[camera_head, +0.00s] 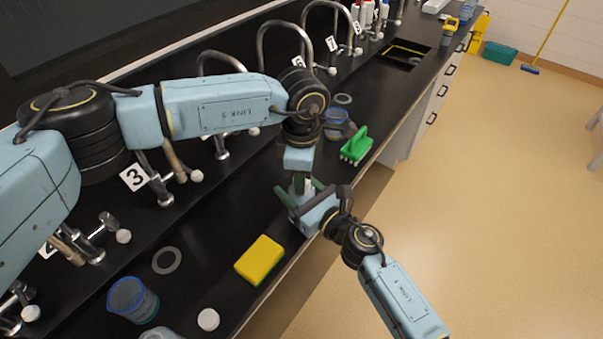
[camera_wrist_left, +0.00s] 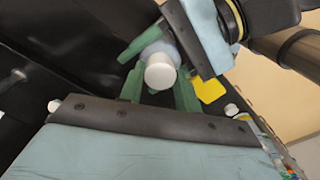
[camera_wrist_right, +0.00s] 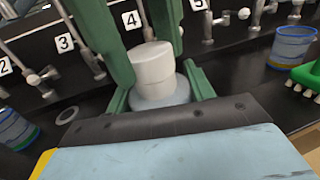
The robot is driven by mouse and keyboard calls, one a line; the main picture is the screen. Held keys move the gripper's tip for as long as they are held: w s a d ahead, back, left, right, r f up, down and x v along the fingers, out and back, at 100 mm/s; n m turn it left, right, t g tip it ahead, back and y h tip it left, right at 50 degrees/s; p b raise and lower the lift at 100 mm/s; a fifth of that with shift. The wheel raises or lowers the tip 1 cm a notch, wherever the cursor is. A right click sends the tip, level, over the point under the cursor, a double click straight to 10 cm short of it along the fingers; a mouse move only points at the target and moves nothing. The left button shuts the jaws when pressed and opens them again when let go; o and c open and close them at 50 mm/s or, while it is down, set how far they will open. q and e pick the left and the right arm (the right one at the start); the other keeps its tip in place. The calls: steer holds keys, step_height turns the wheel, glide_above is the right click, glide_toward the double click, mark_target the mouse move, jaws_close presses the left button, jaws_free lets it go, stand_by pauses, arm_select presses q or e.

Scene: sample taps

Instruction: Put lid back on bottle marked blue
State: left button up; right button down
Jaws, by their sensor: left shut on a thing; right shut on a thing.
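A pale, translucent bottle (camera_wrist_right: 160,97) stands between the fingers of my right gripper (camera_head: 298,205), near the counter's front edge. It is mostly hidden in the head view, and I see no blue mark on it. My right gripper is shut on it. A white lid (camera_wrist_right: 152,65) is at the bottle's top, between the green fingers of my left gripper (camera_head: 302,184), which comes from above and is shut on it. The lid also shows in the left wrist view (camera_wrist_left: 160,72). I cannot tell whether it is seated on the neck.
Another white lid (camera_head: 208,319) lies on the counter, and a second bottle (camera_head: 160,333) is cut off at the bottom edge. A yellow sponge (camera_head: 260,259), a green brush (camera_head: 356,147) and blue-rimmed beakers (camera_head: 132,299) are nearby. Numbered taps line the back.

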arm_select(q)
steer(key=o, duration=1.1)
steer(key=shift+r, duration=2.25)
steer(key=shift+c, duration=0.3)
steer(key=n, duration=0.1)
steer(key=r+n, duration=0.1)
steer(key=n, duration=0.1)
steer(key=shift+s+d, duration=0.1)
steer(key=shift+d, duration=0.1)
steer(key=n, duration=0.1)
steer(key=r+n, duration=0.1)
steer(key=n, duration=0.3)
steer(key=r+n, duration=0.1)
steer(key=n, duration=0.3)
steer(key=shift+a+r, duration=0.2)
steer(key=shift+r, duration=0.05)
